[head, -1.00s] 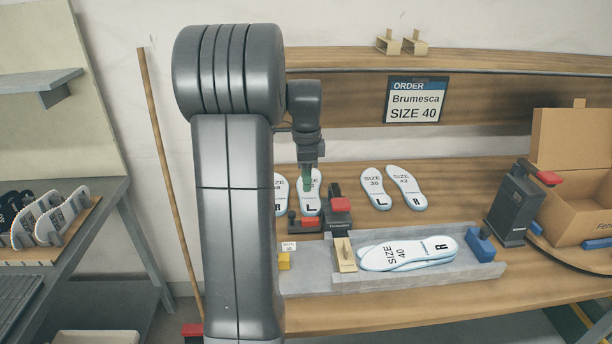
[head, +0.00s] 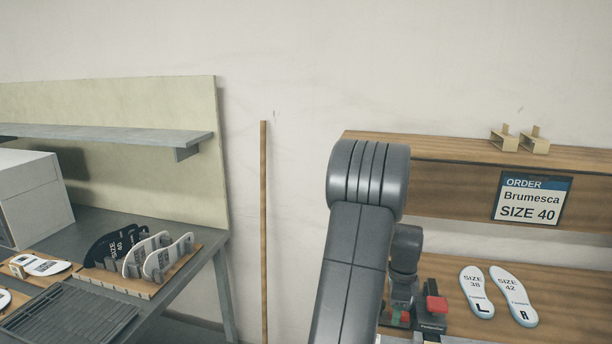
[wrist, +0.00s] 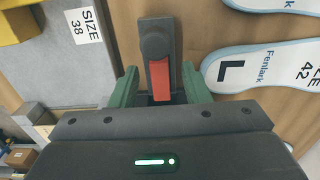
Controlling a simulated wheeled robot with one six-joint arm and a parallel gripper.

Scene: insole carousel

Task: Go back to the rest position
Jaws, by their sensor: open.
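My gripper (wrist: 162,88) is open, with a green finger on each side, in the wrist view. A dark clamp-like part with a red lever (wrist: 160,80) shows between the fingers; I cannot tell whether they touch it. In the head view my arm reaches down at the right of centre, and the gripper end (head: 398,318) is small and partly hidden by the arm, low over the workbench. A dark device with a red top (head: 435,304) stands just right of it. No insole is in the gripper.
A size 42 L insole (wrist: 262,68) lies right of the fingers. White insoles (head: 477,292) and (head: 513,297) lie on the bench under the order sign (head: 531,198). A wooden pole (head: 263,230) and a side table with an insole rack (head: 125,284) stand left.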

